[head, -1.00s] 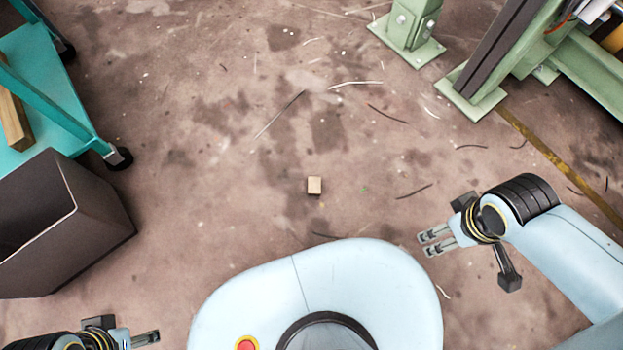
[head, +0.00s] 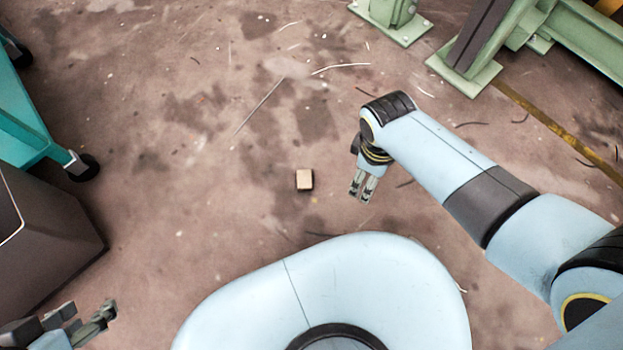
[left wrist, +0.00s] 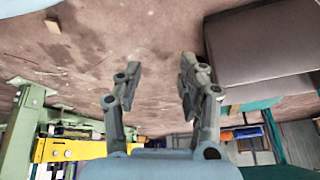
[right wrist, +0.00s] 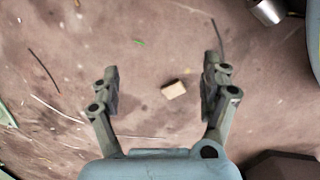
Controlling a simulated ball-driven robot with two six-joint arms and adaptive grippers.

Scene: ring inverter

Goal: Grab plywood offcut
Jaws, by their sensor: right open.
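The plywood offcut (head: 304,179) is a small pale block lying on the stained floor, ahead of my base in the head view. It also shows in the right wrist view (right wrist: 174,89), seen between the two fingers and beyond them, and at the upper left of the left wrist view (left wrist: 53,24). My right gripper (head: 361,197) is open and empty, above the floor to the right of the offcut, not touching it. My left gripper (head: 108,308) is far to the lower left, near the dark bin. Its fingers stand apart with nothing between them in the left wrist view (left wrist: 158,80).
A dark open bin (head: 60,240) and a teal cart (head: 30,135) with a caster stand at the left. Green machine feet (head: 466,75) are bolted down at the upper right. Thin scraps lie scattered on the floor. The floor around the offcut is clear.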

